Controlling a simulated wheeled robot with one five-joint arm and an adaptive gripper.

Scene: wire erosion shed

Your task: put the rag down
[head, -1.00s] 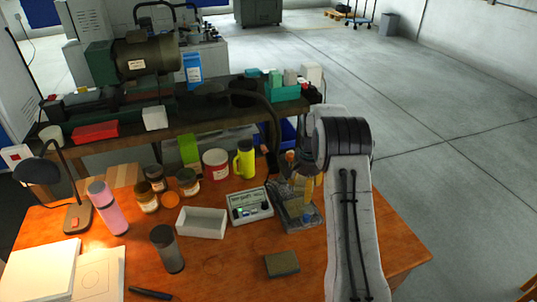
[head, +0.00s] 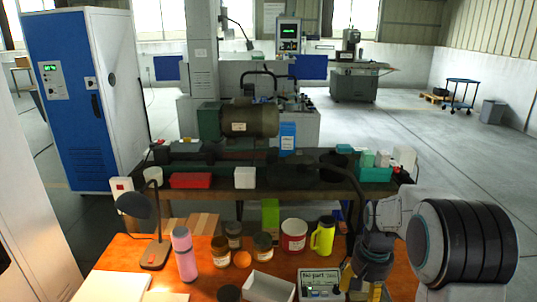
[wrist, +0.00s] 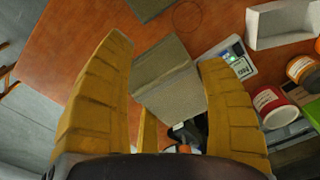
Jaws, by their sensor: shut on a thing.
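The rag (wrist: 163,82) looks like a thick, folded, grey-beige block in the wrist view. My gripper (wrist: 168,62) is shut on it, with one ribbed yellow finger on each side. The rag's lower part is hidden behind the fingers and palm. In the head view my gripper (head: 362,284) is low at the right of the orange-brown table (head: 120,256), its fingertips near the bottom edge; I cannot make out the rag there.
A dark block (wrist: 148,8) lies beyond the rag on the table. A control box (head: 320,283), white tray (head: 270,287), red-labelled jar (head: 294,236) and yellow flask (head: 322,237) stand left of my gripper. A pink bottle (head: 185,254) and lamp (head: 142,208) stand farther left.

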